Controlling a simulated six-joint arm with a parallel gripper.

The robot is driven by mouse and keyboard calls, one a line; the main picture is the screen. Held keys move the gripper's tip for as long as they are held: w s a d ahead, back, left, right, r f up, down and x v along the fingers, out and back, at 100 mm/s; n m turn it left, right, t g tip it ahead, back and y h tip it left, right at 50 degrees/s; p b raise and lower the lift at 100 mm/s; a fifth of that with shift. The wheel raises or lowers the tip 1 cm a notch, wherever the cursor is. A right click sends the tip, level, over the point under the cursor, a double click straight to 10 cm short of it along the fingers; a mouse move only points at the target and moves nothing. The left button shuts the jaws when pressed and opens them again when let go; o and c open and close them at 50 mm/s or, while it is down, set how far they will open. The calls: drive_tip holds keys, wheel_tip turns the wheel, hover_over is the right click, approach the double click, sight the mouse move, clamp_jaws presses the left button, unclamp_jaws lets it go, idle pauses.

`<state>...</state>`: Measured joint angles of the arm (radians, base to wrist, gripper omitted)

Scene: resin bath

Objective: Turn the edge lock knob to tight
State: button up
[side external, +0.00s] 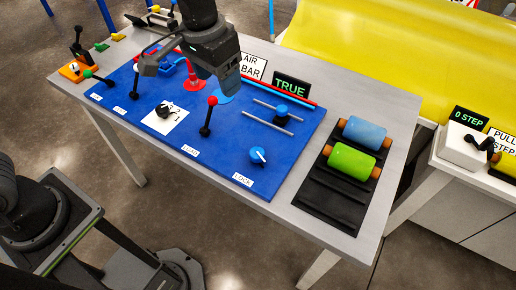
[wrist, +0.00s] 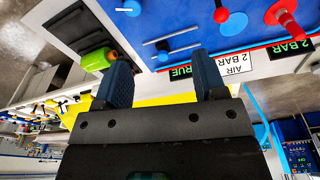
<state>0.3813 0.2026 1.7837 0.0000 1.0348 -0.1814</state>
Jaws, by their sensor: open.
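The edge lock knob (side external: 258,155) is a round blue knob with a white pointer line, at the front right of the blue panel (side external: 225,158), just above the LOCK label (side external: 242,181). The pointer lies on a slant. In the wrist view, what looks like the same knob (wrist: 131,6) is cut by the top edge. My gripper (side external: 214,80) is above the back of the panel, up and left of the knob and well apart from it. Its fingers (wrist: 163,78) stand apart in the wrist view with nothing between them.
A red-topped lever (side external: 207,118) stands left of the knob. A blue slider (side external: 281,111) on two rails lies behind it. A TRUE display (side external: 291,90) stands at the panel's back edge. Blue and green rollers (side external: 350,160) lie on a black rack at right.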

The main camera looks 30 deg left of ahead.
drive_tip(key=g, duration=0.1)
hover_over(258, 151)
wheel_tip(258, 151, down, 6)
drive_tip(key=f, duration=0.1)
drive_tip(key=shift+m+y, duration=0.3)
drive_tip(key=shift+m, duration=0.1)
wheel_tip(258, 151, down, 14)
drive_tip(key=shift+r, duration=0.25)
drive_tip(key=shift+c, duration=0.4)
drive_tip(key=c, duration=0.9)
drive_tip(key=shift+o, duration=0.2)
